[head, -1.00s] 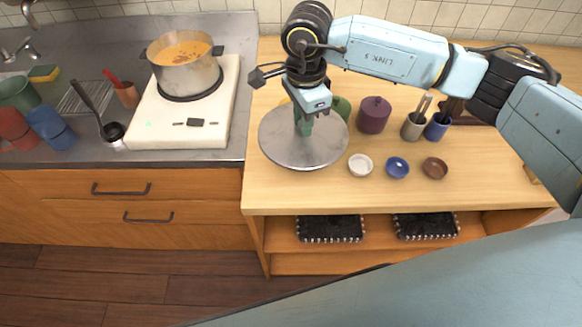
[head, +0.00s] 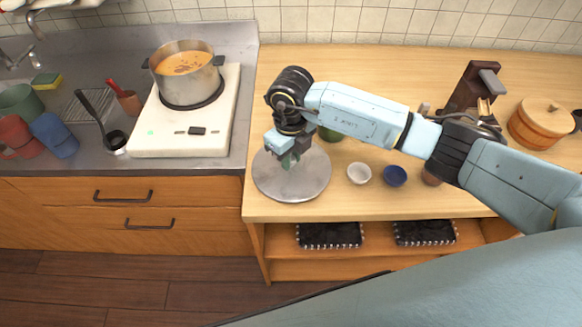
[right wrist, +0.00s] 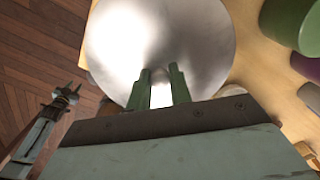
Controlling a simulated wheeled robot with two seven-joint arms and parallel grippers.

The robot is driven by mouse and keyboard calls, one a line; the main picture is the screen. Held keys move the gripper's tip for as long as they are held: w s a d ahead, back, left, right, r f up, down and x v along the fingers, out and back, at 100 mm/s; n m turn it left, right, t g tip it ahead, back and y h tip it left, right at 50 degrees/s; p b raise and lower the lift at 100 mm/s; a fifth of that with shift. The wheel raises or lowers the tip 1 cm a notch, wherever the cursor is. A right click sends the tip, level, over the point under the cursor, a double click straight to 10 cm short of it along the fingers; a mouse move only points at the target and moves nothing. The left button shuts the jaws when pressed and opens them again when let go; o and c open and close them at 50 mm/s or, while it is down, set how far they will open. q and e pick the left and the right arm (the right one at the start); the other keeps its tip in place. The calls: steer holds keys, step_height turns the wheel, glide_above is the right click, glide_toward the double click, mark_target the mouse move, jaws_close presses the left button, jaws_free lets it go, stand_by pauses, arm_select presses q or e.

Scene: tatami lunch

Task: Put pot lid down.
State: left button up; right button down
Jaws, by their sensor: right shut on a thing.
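The pot lid (head: 310,183) is a round silver disc over the left front part of the wooden counter. My right gripper (head: 290,163) is above its middle, pointing down, shut on the lid's knob. In the right wrist view the two green fingers (right wrist: 160,88) close on the knob at the centre of the lid (right wrist: 160,35). The lid looks level and low; I cannot tell whether it touches the counter. The pot (head: 186,75) stands uncovered on the white stove at the left, with orange soup in it. My left gripper is not in the head view.
A white bowl (head: 359,174) and a blue bowl (head: 395,176) sit just right of the lid. A green container (head: 330,134) stands behind it, partly hidden by my arm. A wooden tub (head: 541,122) is at the right. The counter's front edge (head: 370,216) is close to the lid.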

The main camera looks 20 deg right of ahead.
steer(key=shift+f, duration=2.15)
steer(key=shift+f, duration=0.2)
steer(key=c, duration=1.3)
jaws_free()
steer(key=shift+r, duration=0.15)
